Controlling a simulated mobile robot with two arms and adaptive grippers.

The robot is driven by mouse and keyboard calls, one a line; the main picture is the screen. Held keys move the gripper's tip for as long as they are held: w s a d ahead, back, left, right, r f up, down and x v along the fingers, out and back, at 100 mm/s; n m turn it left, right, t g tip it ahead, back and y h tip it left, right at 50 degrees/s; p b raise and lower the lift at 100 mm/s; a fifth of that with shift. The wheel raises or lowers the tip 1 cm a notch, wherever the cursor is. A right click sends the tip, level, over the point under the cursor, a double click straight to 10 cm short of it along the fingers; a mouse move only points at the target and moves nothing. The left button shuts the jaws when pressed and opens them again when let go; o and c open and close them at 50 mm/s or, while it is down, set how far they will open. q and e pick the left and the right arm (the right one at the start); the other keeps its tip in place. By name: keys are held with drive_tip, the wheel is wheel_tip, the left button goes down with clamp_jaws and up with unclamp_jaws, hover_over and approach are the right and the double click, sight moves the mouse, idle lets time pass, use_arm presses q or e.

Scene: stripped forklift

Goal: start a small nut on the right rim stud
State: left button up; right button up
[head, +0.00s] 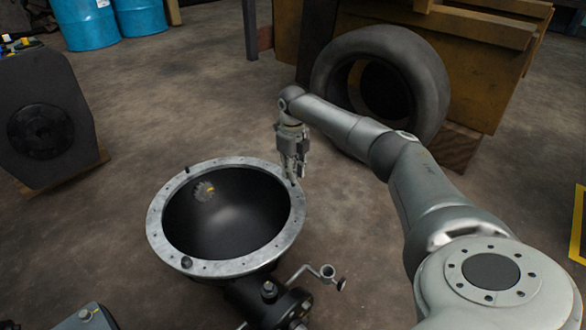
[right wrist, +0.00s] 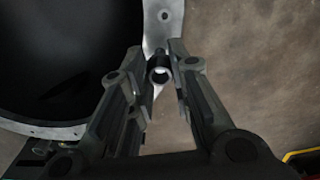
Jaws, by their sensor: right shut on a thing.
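A dark bowl-shaped housing has a pale metal rim (head: 160,222) with small holes. Dark studs stand on the rim at the back left (head: 187,171) and the front (head: 186,262). My right gripper (head: 291,177) points down at the right side of the rim. In the right wrist view its fingertips (right wrist: 161,66) are shut on a small ring-like nut (right wrist: 160,75) at the rim's edge. A dark upright piece, likely the right stud (right wrist: 160,56), shows just beyond the nut. I cannot tell whether nut and stud touch. My left gripper is out of view.
Below the housing is a dark mechanism with a crank-like lever (head: 327,272). A large tyre (head: 430,75) leans on a yellow-brown body behind my right arm. A dark machine part (head: 45,115) stands at left, and blue drums (head: 88,22) at the back. The floor between is clear.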

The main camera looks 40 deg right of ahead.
drive_tip(key=shift+f+b, duration=0.4)
drive_tip(key=shift+f, duration=0.75)
